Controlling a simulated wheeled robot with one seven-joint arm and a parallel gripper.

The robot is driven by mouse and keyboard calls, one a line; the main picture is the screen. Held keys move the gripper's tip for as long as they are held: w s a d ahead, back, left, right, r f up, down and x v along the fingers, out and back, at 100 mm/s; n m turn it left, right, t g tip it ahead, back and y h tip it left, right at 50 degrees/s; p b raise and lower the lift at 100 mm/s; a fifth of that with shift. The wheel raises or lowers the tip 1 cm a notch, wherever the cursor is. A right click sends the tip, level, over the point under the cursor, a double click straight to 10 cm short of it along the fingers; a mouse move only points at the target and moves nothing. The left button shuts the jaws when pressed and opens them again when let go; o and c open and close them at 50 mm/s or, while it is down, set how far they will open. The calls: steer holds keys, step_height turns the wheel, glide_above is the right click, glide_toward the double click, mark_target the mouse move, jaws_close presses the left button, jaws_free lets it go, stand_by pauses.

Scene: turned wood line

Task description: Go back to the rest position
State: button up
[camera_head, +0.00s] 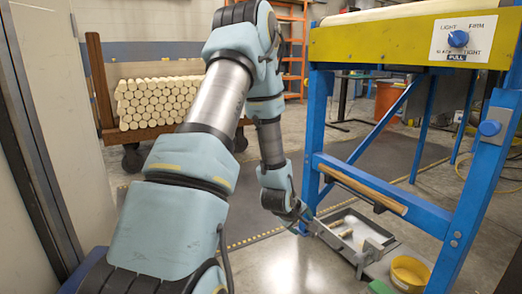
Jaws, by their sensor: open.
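My arm reaches from the bottom left, up to its elbow at the top, then down to the floor. My gripper (313,227) is at its lower end, low beside the blue leg of the machine frame, at the left edge of a grey tray (385,239). The gripper is open, though its fingers are small and hard to make out here. Pale turned pieces (349,221) lie in the tray; I see nothing clearly held. I cannot tell whether the gripper touches the tray.
A blue and yellow machine frame (405,44) stands right, with a wooden bar (362,188) on its lower rail. A yellow bowl (408,272) is beside the tray. A cart of stacked pale dowels (155,101) is behind my arm. Grey cabinet at left; floor between is clear.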

steer(key=s+a+r+m+g+y+p, duration=0.45)
steer(key=s+a+r+m, duration=0.25)
steer(key=s+a+r, duration=1.15)
step_height(320, 180, up, 39)
steer(key=w+a+p, duration=0.1)
steer(key=w+p, duration=0.1)
steer(key=p, duration=3.5)
steer(key=shift+m, duration=0.3)
steer(key=shift+g, duration=0.25)
steer(key=shift+c, duration=0.2)
